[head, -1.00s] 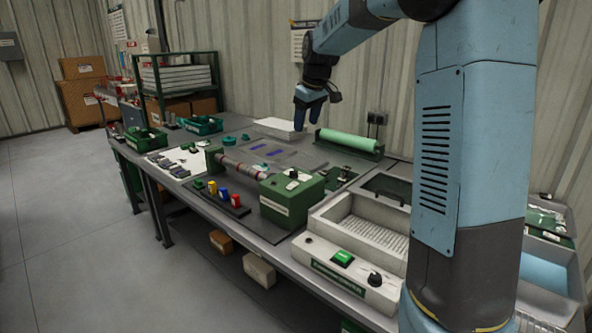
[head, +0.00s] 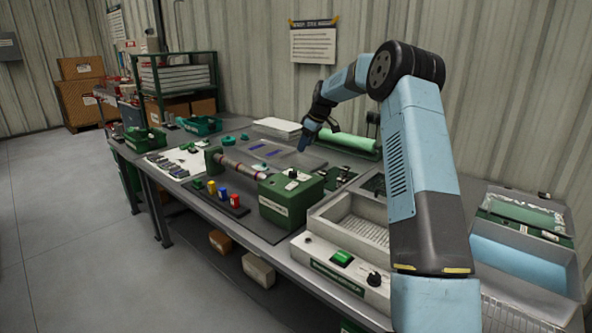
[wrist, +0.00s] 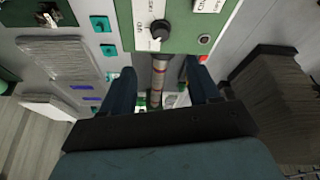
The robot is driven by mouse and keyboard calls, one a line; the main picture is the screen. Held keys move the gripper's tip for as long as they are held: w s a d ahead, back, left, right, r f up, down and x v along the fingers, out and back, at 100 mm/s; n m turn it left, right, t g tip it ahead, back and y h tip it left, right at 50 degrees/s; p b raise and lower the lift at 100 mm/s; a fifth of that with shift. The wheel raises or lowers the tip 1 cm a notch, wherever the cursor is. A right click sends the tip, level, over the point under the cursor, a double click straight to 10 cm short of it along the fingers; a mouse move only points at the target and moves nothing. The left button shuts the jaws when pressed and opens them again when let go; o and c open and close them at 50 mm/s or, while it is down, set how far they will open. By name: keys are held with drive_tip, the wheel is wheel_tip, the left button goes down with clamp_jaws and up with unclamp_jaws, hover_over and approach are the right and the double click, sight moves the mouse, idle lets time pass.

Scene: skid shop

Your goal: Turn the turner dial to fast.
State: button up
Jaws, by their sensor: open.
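The turner is a green box (head: 288,205) on the bench with a banded rod (head: 240,170) reaching left from it. Its black dial (head: 292,174) sits on top of the box. In the wrist view the dial (wrist: 160,30) is near the top middle on the green panel, with white labels beside it. Their words are too blurred to read surely, so I cannot tell which setting it points to. My gripper (head: 303,146) is above and behind the turner, apart from it. In the wrist view its two dark fingers (wrist: 162,82) are spread, with nothing held between them.
A pale machine with a green switch (head: 342,258) and another black knob (head: 375,279) stands right of the turner. Coloured bottles (head: 222,194) stand in front of the rod. A green roll (head: 350,143) lies behind. Green bins (head: 200,125) are at the far left.

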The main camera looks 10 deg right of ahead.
sight(293, 171)
drive_tip(key=x, duration=1.3)
drive_tip(key=shift+f, duration=0.15)
drive_tip(key=c, duration=1)
